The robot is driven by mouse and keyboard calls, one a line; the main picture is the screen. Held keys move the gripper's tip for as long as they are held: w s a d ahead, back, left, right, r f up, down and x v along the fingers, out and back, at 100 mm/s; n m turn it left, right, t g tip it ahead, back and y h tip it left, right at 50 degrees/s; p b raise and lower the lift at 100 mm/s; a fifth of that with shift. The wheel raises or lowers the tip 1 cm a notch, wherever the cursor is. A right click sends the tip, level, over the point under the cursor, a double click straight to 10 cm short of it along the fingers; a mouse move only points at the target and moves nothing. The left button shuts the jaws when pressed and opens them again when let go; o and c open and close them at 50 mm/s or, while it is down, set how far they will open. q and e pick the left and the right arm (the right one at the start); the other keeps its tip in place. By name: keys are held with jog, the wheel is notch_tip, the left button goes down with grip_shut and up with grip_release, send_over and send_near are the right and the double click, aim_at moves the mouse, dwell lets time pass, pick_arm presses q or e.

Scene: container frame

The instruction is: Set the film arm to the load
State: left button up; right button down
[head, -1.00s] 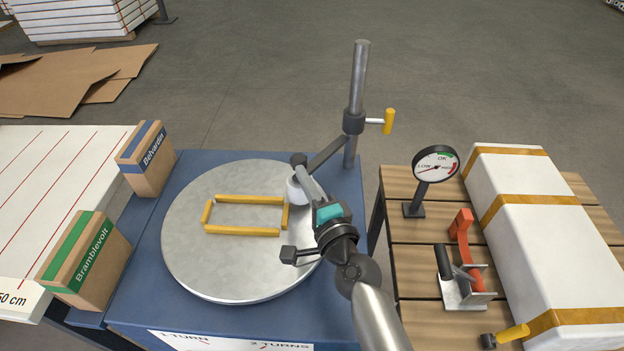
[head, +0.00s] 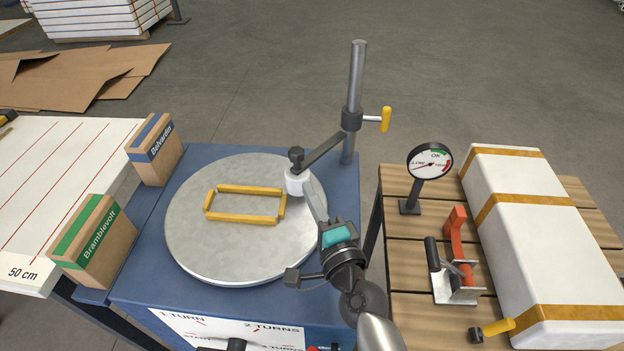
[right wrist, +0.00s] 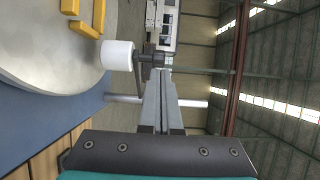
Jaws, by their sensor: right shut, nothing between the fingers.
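The film arm (head: 326,151) reaches from a collar on a grey post (head: 356,75) down to a white film roll (head: 296,183) with a black knob (head: 296,155) on top. A yellow-handled lever (head: 386,119) sticks out from the collar. The roll is over the right edge of the grey turntable (head: 195,245), on which a yellow rectangular frame (head: 247,219) lies. My right gripper (head: 311,185) is shut and empty, just right of the roll. Contact cannot be told. My left gripper is out of view.
Two cartons, Belvardin (head: 155,150) and Bramblevolt (head: 94,240), stand left of the turntable. A dial gauge (head: 430,160), an orange-handled tool (head: 456,235) and a long white strapped package (head: 530,225) are on the slatted bench at right. A turns panel (head: 255,328) is in front.

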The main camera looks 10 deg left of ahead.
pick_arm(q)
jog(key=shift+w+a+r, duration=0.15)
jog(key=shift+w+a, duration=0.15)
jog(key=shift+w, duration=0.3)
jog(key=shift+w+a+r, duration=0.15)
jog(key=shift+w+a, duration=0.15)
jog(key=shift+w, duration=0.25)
pick_arm(e)
jog(key=s, duration=0.6)
jog(key=shift+d, duration=0.2)
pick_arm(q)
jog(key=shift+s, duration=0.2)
pick_arm(e)
jog(key=shift+s, duration=0.1)
